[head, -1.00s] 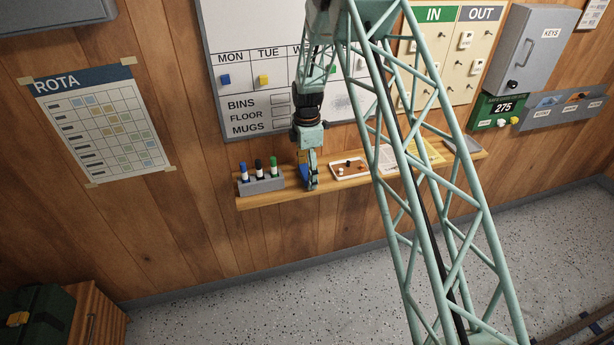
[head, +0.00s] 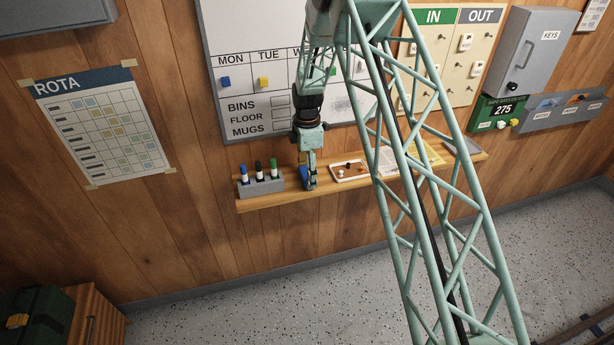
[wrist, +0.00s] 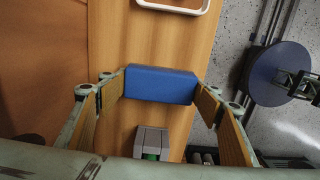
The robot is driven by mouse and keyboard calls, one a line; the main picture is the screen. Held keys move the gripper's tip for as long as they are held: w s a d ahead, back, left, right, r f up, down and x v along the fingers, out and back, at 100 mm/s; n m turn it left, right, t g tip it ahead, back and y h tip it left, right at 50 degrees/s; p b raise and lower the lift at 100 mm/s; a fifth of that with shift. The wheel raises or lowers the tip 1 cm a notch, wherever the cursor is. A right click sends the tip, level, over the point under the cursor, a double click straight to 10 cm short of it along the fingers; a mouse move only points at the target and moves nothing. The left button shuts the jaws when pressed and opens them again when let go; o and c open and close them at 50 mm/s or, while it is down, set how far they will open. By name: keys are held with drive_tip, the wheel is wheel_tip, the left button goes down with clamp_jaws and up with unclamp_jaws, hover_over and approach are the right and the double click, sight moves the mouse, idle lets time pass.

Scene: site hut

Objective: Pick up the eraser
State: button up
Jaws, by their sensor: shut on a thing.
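The eraser is a blue block (wrist: 160,84) that shows whole between my fingertips in the wrist view. In the head view only part of the blue eraser (head: 303,174) shows at the left of my fingers, just above the wooden shelf. My gripper (head: 309,180) points down over the shelf, and in the wrist view my gripper (wrist: 160,90) has a finger pad against each end of the eraser. It is shut on the eraser. I cannot tell whether the eraser touches the shelf.
A grey holder (head: 261,187) with several markers stands left of my gripper on the narrow shelf (head: 330,190). A white-rimmed tray (head: 350,179) lies just to the right, with papers beyond it. The whiteboard (head: 245,70) is on the wall above.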

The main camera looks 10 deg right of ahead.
drive_tip(key=shift+r, duration=1.7)
drive_tip(key=s+d+r+b, duration=0.1)
drive_tip(key=s+b, duration=0.1)
drive_tip(key=s, duration=1.4)
drive_tip(key=shift+r, duration=0.2)
wheel_tip(320, 180, down, 12)
drive_tip(key=s+a+m+b, duration=0.1)
drive_tip(key=s+m+b, duration=0.1)
drive_tip(key=m+b, duration=0.8)
drive_tip(key=shift+m, duration=4.3)
drive_tip(key=shift+s+r, duration=0.1)
wheel_tip(320, 180, up, 5)
drive_tip(key=p, duration=0.5)
